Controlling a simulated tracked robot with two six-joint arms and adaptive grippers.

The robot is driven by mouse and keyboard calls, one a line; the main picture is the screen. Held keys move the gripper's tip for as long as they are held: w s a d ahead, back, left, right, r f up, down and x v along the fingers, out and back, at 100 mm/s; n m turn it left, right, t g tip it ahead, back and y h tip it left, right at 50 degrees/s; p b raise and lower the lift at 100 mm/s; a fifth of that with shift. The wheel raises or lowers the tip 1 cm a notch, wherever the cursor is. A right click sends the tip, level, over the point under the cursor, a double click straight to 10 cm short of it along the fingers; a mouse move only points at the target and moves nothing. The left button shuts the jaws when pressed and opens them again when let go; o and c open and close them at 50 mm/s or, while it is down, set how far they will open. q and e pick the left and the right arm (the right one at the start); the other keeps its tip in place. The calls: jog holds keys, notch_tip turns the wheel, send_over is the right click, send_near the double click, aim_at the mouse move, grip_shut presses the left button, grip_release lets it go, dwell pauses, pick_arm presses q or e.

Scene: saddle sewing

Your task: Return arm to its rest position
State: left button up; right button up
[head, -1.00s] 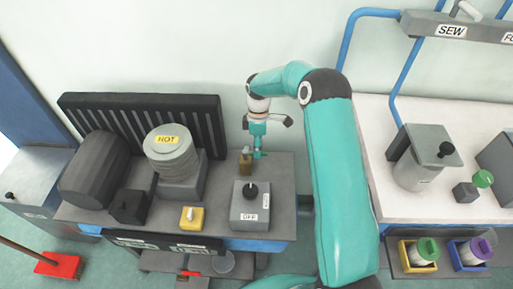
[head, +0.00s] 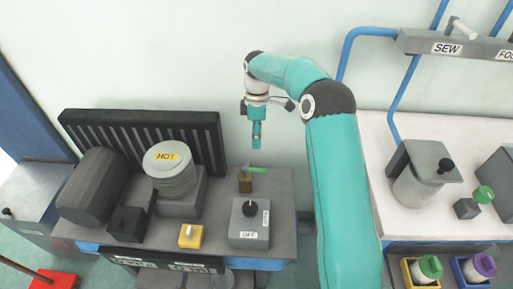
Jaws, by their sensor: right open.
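My right arm (head: 340,180) rises through the middle of the head view and bends left at the top. Its right gripper (head: 256,142) hangs pointing down, open and empty, above the back right part of the grey workbench. Below it, apart from the gripper, stands a small brown valve block (head: 245,182) with a green lever (head: 256,169) lying level and pointing right. My left gripper is not in view.
The grey bench (head: 284,190) carries a HOT-labelled cylinder (head: 172,168), a dark drum (head: 93,186), a yellow switch box (head: 192,236) and a grey OFF knob box (head: 249,223). Open wall lies behind the gripper.

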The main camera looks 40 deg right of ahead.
jog(key=shift+r, duration=0.35)
